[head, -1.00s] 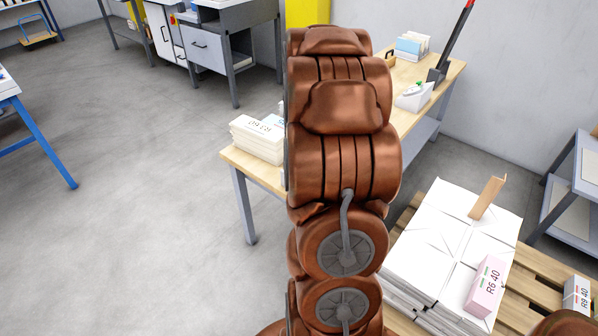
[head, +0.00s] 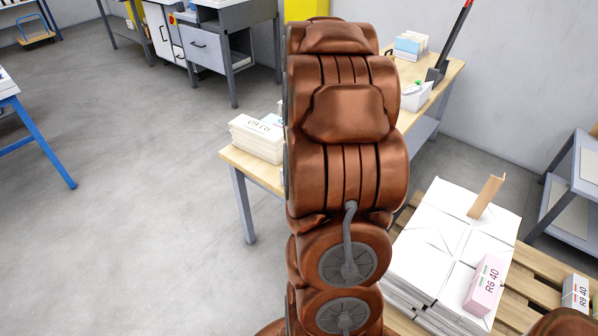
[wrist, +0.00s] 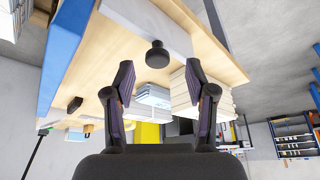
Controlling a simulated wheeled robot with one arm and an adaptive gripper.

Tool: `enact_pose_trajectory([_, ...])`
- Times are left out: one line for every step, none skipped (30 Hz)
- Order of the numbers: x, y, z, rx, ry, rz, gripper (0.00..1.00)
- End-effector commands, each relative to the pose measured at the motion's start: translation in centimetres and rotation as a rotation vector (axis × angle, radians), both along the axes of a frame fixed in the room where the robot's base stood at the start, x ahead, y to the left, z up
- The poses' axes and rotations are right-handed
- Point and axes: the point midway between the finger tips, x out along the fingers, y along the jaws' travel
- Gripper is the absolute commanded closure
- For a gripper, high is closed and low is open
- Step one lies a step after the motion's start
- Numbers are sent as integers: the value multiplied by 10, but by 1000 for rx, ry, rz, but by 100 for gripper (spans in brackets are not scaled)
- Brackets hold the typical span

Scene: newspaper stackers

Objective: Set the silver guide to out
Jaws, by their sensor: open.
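In the wrist view, a pale silver-grey bar (wrist: 172,18) runs across the top of the picture and appears to be the silver guide. A round black knob (wrist: 156,55) on a short stem stands out near it, over the wooden table top. My gripper (wrist: 159,64) is open and empty. Its two dark fingers point towards the bar, with the knob showing between the fingertips; I cannot tell the exact depth gap. In the head view my arm hides the guide and gripper.
Paper stacks (wrist: 197,88) stand on the wooden table, also seen in the head view (head: 256,140). A blue bar (wrist: 64,50) runs along the left in the wrist view. A pallet (head: 533,275) with white bundles (head: 440,235) stands right of my arm. Open floor (head: 140,170) lies left.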

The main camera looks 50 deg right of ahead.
Motion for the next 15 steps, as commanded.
enact_pose_trajectory([-1,1,7,-2,-2,0,44])
enact_pose_trajectory([-3,3,11,-2,-2,0,44])
enact_pose_trajectory([-4,4,16,-2,-2,0,44])
enact_pose_trajectory([-5,5,20,-2,-2,0,44])
enact_pose_trajectory([-7,6,24,-1,-1,0,44])
enact_pose_trajectory([-8,8,29,-2,-2,0,44])
enact_pose_trajectory([-9,9,32,-2,-2,0,44])
enact_pose_trajectory([-10,10,36,-2,-2,0,44])
enact_pose_trajectory([-12,11,41,-3,-3,0,44])
enact_pose_trajectory([-13,12,45,-2,-2,0,44])
enact_pose_trajectory([-14,13,49,-2,-2,0,44])
enact_pose_trajectory([-16,15,54,-1,-1,0,44])
enact_pose_trajectory([-17,16,58,-1,-1,0,44])
enact_pose_trajectory([-18,17,61,-2,-2,0,44])
enact_pose_trajectory([-19,18,66,-3,-3,0,44])
